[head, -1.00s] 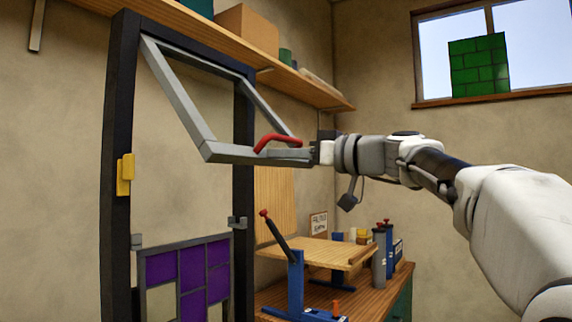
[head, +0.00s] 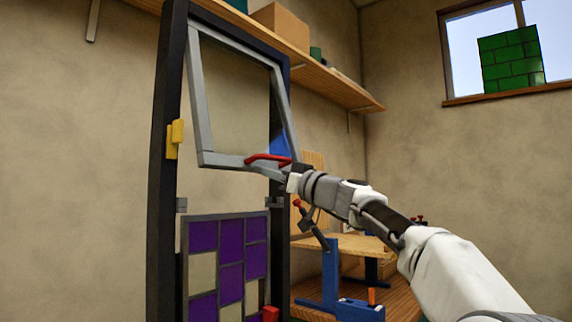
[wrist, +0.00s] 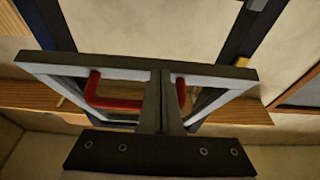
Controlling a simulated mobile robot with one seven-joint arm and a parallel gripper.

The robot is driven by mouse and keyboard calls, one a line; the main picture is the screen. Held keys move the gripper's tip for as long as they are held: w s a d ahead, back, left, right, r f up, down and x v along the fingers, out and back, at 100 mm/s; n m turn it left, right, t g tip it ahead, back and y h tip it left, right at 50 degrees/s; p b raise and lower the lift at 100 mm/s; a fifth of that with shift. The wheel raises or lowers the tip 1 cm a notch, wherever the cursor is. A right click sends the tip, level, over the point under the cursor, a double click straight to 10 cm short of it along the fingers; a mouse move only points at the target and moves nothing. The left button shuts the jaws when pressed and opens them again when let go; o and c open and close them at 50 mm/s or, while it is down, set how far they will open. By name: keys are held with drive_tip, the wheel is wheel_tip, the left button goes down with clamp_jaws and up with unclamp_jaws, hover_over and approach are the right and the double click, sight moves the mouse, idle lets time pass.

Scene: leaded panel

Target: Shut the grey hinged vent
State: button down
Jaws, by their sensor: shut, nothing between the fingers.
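The grey hinged vent (head: 201,100) hangs from the top of a dark upright frame (head: 165,130). Its lower edge is tilted out from that frame, so it stands partly open. A red handle (head: 266,158) sits on its bottom bar and also shows in the wrist view (wrist: 115,103). My gripper (head: 284,172) is at the right end of the bottom bar, close to the handle.
A yellow catch (head: 174,138) is on the frame's left post. A purple and cream leaded panel (head: 230,262) fills the lower frame. A workbench (head: 385,285) with a blue stand (head: 331,275) is behind my arm. A wooden shelf (head: 330,86) runs above.

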drive_tip(key=w+a+f+p, duration=0.2)
drive_tip(key=w+a, duration=0.4)
drive_tip(key=a, duration=0.3)
drive_tip(key=shift+w+f+p, duration=0.15)
drive_tip(key=shift+w+p, duration=0.05)
drive_tip(key=shift+p, duration=0.65)
drive_tip(key=shift+s+r, duration=0.1)
drive_tip(key=shift+r, duration=0.1)
